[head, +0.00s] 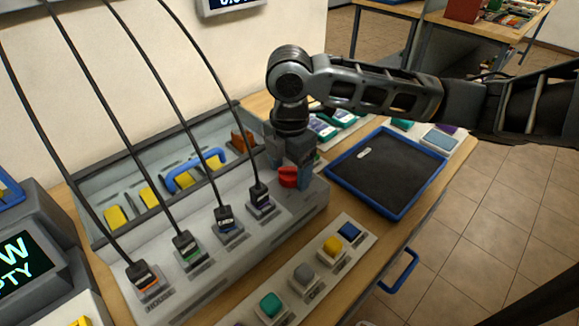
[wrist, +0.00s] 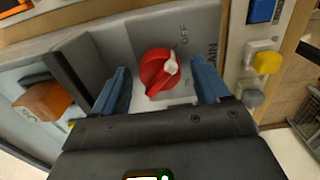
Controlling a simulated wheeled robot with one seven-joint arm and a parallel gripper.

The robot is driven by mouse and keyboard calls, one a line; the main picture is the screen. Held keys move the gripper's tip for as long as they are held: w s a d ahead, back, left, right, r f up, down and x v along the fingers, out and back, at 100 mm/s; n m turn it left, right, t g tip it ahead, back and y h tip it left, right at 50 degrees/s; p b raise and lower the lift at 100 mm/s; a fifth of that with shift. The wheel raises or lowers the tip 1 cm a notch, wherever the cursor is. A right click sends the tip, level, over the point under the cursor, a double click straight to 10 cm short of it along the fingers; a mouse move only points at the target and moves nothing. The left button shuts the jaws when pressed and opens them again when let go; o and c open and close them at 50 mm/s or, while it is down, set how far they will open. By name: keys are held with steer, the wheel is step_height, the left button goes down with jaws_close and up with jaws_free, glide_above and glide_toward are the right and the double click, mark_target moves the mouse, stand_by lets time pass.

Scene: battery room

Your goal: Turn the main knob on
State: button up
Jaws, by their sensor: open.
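The main knob is a red rotary knob (wrist: 156,74) with a white pointer mark, set on a grey panel with "OFF" and "MAIN" lettering beside it. In the wrist view the white mark points toward the upper right, near the "OFF" lettering. In the head view the red knob (head: 288,177) shows at the right end of the grey charger unit (head: 310,203). My gripper (wrist: 160,90) is open, with one blue finger on each side of the knob and gaps between. It points down at the knob in the head view (head: 290,172).
Several black plugs with cables (head: 143,275) stand along the charger unit. A strip of coloured buttons (head: 305,275) lies in front. A blue-rimmed black tray (head: 385,172) is to the right. An orange block (wrist: 42,100) sits left of my gripper in the wrist view.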

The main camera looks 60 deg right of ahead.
steer(key=shift+c, duration=0.4)
steer(key=c, duration=1)
steer(key=shift+o, duration=0.2)
steer(key=m+p, duration=0.1)
steer(key=m, duration=0.3)
steer(key=shift+m, duration=0.3)
steer(key=m, duration=0.4)
steer(key=shift+m+p, duration=0.3)
steer(key=shift+p, duration=0.1)
steer(key=m+p, duration=0.1)
steer(key=m, duration=0.3)
steer(key=shift+r+m, duration=0.1)
steer(key=shift+m, duration=2.3)
